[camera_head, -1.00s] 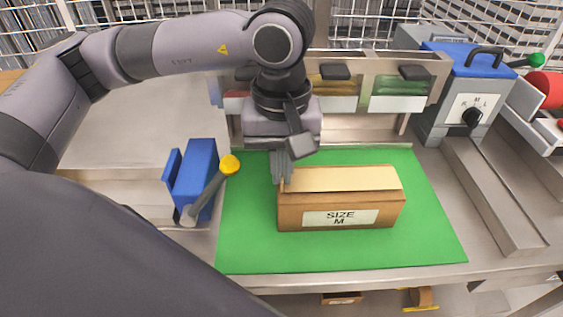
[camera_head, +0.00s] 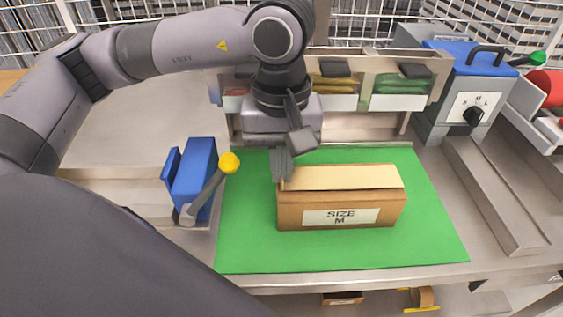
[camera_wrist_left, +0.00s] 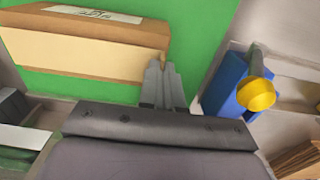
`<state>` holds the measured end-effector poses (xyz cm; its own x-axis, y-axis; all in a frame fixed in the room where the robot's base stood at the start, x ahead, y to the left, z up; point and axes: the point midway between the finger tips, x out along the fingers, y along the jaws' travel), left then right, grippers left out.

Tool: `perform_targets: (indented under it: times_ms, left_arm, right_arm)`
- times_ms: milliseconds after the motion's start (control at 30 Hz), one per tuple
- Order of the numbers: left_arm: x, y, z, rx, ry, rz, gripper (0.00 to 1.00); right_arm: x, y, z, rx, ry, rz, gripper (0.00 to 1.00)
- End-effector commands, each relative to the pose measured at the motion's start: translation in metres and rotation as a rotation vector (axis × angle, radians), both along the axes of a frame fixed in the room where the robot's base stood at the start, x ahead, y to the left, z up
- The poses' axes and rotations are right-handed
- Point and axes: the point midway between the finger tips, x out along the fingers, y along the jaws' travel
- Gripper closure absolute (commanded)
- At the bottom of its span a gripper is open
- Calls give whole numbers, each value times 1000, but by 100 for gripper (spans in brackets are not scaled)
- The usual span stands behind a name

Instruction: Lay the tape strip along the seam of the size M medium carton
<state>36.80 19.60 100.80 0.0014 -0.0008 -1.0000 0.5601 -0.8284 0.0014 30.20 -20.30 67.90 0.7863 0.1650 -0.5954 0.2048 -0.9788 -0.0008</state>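The size M carton (camera_head: 340,211) lies closed on the green mat, its "SIZE M" label facing front and its top pale cream. It also shows in the left wrist view (camera_wrist_left: 85,52). My left gripper (camera_head: 282,178) points down at the carton's back left corner. In the left wrist view its two fingers (camera_wrist_left: 162,68) are close together beside the carton's end; contact is unclear. I see no tape strip distinctly on the carton or between the fingers. My right gripper is not in view.
A blue block (camera_head: 196,170) with a yellow-knobbed lever (camera_head: 229,162) stands left of the green mat (camera_head: 345,252). Bins (camera_head: 400,101) line the back. A blue-topped machine with a dial (camera_head: 470,108) stands back right. The mat's front and right are free.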

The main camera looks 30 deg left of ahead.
Motion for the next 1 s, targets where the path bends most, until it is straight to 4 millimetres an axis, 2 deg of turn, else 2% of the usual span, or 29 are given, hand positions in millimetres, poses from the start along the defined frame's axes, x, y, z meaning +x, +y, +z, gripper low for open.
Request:
perform_targets:
  times_ms: [1000]
  left_arm:
    - [0, 0, -2, 0, 0, 0, 100]
  right_arm:
    - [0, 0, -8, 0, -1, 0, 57]
